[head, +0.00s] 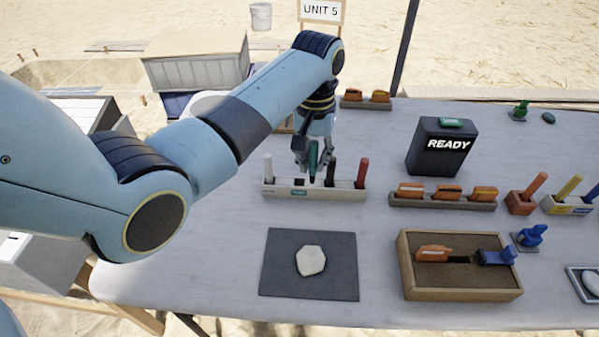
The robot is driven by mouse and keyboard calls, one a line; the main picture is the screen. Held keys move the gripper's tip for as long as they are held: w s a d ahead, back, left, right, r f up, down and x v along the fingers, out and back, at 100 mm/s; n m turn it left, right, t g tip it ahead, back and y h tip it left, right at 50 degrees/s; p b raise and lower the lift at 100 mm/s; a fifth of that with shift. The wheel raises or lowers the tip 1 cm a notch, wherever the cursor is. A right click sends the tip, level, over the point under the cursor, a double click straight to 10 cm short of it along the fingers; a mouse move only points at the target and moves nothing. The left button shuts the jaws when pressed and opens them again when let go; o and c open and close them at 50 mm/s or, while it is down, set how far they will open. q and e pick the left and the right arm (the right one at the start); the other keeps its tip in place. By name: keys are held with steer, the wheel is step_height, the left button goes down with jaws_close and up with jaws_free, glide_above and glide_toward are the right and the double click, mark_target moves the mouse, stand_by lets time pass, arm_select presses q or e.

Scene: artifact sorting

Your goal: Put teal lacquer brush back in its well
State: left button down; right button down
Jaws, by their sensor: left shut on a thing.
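My left gripper (313,168) points down over the white brush rack (340,194) and is shut on the teal lacquer brush (313,155). The brush is upright, just above or at the rack's middle; I cannot tell whether its lower end is inside a well. The rack holds a white brush (267,168) at its left end, a black brush (332,172) right of the gripper and a red brush (362,173) at its right end. A small teal label shows on the rack's front. My right gripper is not in view.
A dark mat (280,280) with a pale stone (310,261) lies in front of the rack. A wooden tray (405,275) with tools is at the right front. A black READY box (440,150) and an orange-block rack (440,202) stand right of the brush rack.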

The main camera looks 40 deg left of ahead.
arm_select(q)
steer(key=shift+w+a+f+b, duration=0.15)
steer(key=shift+a+f, duration=0.55)
steer(key=shift+f, duration=0.4)
steer(key=shift+w+a+f+b, duration=0.15)
steer(key=shift+a+f, duration=0.5)
steer(key=shift+f, duration=0.4)
steer(key=shift+w+a+f+b, duration=0.15)
steer(key=shift+a+f, duration=0.55)
steer(key=shift+f, duration=0.4)
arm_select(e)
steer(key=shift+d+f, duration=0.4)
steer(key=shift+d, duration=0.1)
arm_select(q)
steer(key=shift+f, duration=0.1)
steer(key=c, duration=1.3)
jaws_free()
steer(key=shift+o, duration=0.2)
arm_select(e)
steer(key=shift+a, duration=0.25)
